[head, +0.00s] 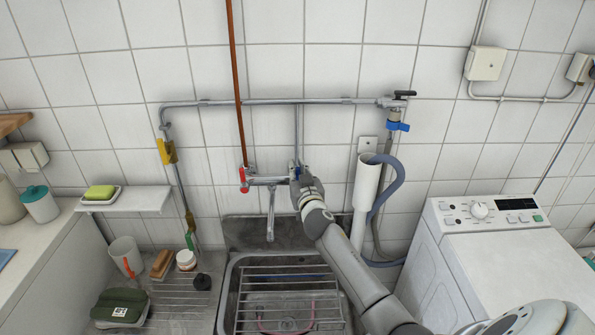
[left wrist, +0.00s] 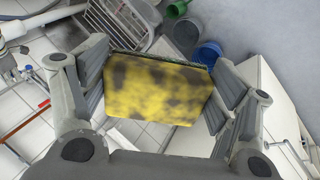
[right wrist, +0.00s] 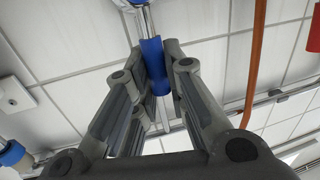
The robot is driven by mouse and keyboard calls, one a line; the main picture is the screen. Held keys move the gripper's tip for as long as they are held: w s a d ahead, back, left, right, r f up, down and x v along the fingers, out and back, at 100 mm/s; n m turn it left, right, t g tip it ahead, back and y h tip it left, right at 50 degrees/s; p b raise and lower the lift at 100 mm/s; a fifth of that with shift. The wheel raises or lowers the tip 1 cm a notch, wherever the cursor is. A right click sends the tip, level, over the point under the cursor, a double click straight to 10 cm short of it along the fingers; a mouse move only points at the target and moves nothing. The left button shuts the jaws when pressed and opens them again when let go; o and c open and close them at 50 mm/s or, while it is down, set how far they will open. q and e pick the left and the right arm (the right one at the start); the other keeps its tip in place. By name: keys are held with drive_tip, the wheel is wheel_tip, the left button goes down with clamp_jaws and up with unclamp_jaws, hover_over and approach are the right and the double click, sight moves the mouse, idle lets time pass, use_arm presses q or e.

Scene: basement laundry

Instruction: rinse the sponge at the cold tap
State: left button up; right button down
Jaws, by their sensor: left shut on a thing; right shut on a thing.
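The sponge (left wrist: 155,92), yellow with dark grey blotches, is held between the fingers of my left gripper (left wrist: 160,78). It shows only in the left wrist view; the left gripper is outside the head view. My right gripper (head: 298,184) is at the blue cold tap handle (head: 294,171) on the wall. In the right wrist view its fingers are shut on the upright blue handle (right wrist: 155,66). The red tap handle (head: 243,178) is to the left. The metal spout (head: 270,218) hangs down between them, with no water visible from it.
The metal sink (head: 228,307) with a wire rack (head: 285,281) lies under the spout. A white standpipe (head: 366,195) with a grey hose and a washing machine (head: 480,250) stand right. A small shelf (head: 145,200) with a yellow-green block (head: 99,192) is left.

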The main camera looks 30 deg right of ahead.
use_arm(q)
wheel_tip(320, 180, down, 2)
drive_tip(key=shift+f+b, duration=0.2)
drive_tip(key=shift+b, duration=1)
drive_tip(key=shift+f+b, duration=0.3)
drive_tip(key=shift+b, duration=0.05)
drive_tip(key=shift+f, duration=0.25)
use_arm(e)
drive_tip(key=d+m, duration=0.1)
drive_tip(key=s+m, duration=0.1)
drive_tip(key=m, duration=0.1)
drive_tip(key=shift+d+f, duration=0.2)
drive_tip(key=shift+d, duration=0.2)
drive_tip(key=c, duration=1.5)
unclamp_jaws()
drive_tip(key=shift+o, duration=0.2)
drive_tip(key=shift+s, duration=0.1)
